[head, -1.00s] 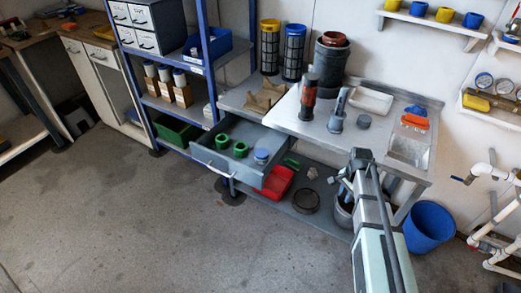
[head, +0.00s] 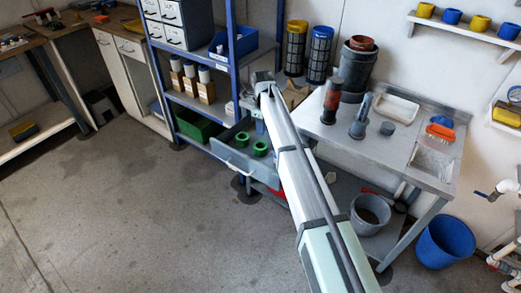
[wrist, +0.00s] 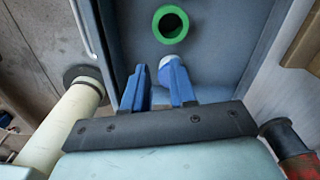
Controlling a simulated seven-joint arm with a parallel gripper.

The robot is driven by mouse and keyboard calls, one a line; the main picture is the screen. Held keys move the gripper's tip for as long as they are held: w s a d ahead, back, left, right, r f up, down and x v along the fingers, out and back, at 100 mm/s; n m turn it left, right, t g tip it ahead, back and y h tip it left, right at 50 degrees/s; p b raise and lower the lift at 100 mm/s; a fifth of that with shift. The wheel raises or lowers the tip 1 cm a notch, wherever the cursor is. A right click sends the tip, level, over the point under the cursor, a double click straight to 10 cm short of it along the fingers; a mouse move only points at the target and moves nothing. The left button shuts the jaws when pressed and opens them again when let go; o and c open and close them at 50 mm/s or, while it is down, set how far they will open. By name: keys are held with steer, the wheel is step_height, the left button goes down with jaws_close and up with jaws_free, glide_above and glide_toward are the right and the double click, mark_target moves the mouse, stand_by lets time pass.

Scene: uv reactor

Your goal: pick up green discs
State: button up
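Two green discs, ring-shaped with dark centres, lie in the open grey drawer (head: 232,158): one farther back (head: 242,139) and one nearer (head: 260,149). In the wrist view one green disc (wrist: 170,25) lies on the drawer floor (wrist: 215,60), beyond my fingertips. My gripper (wrist: 153,68) has two blue fingers standing apart with nothing held between them. A pale round thing (wrist: 165,60) shows partly behind the right fingertip. In the head view my arm reaches over the right part of the drawer and hides some of it.
A blue shelf rack (head: 233,60) stands beside the drawer, with a green bin (head: 197,124) low on it. A blue bucket (head: 444,243) stands on the floor.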

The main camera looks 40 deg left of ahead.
steer(key=a, duration=0.1)
glide_above(258, 150)
steer(key=f, duration=0.8)
steer(key=shift+w+d, duration=0.2)
steer(key=shift+w, duration=0.05)
steer(key=shift+a+f, duration=0.2)
steer(key=shift+f, duration=1.2)
steer(key=shift+a+f, duration=0.2)
steer(key=shift+f, duration=1.15)
jaws_close()
